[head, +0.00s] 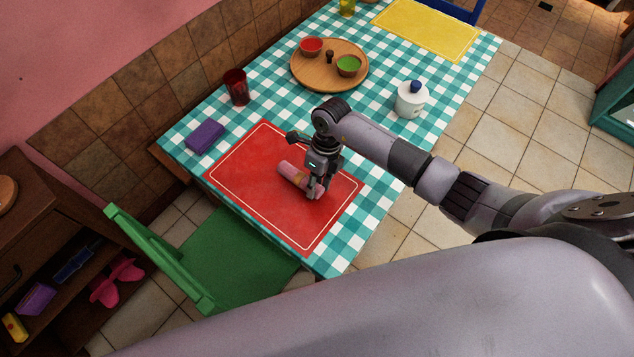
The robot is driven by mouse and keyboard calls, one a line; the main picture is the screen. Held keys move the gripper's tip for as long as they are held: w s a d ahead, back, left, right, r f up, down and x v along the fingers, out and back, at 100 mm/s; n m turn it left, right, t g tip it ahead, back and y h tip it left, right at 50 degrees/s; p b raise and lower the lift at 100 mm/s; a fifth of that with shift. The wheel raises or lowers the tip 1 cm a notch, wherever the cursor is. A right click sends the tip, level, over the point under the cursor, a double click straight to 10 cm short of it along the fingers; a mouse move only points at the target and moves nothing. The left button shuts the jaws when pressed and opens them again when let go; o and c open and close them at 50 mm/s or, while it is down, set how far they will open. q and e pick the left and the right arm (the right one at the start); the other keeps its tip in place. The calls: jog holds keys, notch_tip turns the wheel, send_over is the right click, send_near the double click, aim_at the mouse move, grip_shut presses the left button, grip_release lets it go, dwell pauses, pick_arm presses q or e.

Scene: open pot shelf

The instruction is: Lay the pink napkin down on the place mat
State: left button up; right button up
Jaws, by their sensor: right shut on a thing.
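The pink napkin (291,173) looks like a rolled piece with a yellowish band, over the middle of the red place mat (241,160). My right gripper (314,193) points down over the mat and is shut on the right end of the napkin. The fingers hide part of that end. I cannot tell whether the napkin touches the mat or is slightly above it. The red mat has a pale border line and lies flat at the near end of the checked table. My left gripper is not in view.
A purple block (205,136) and a dark red cup (237,87) stand left of and behind the mat. A wooden tray (300,75) with two bowls, a white lidded pot (410,100) and a yellow mat (428,27) are farther back. A green chair (235,262) stands at the near edge.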

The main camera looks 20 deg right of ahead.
jog(key=o, duration=1.1)
jog(key=shift+r+p, duration=0.6)
jog(key=b+v, duration=0.2)
jog(key=v, duration=1)
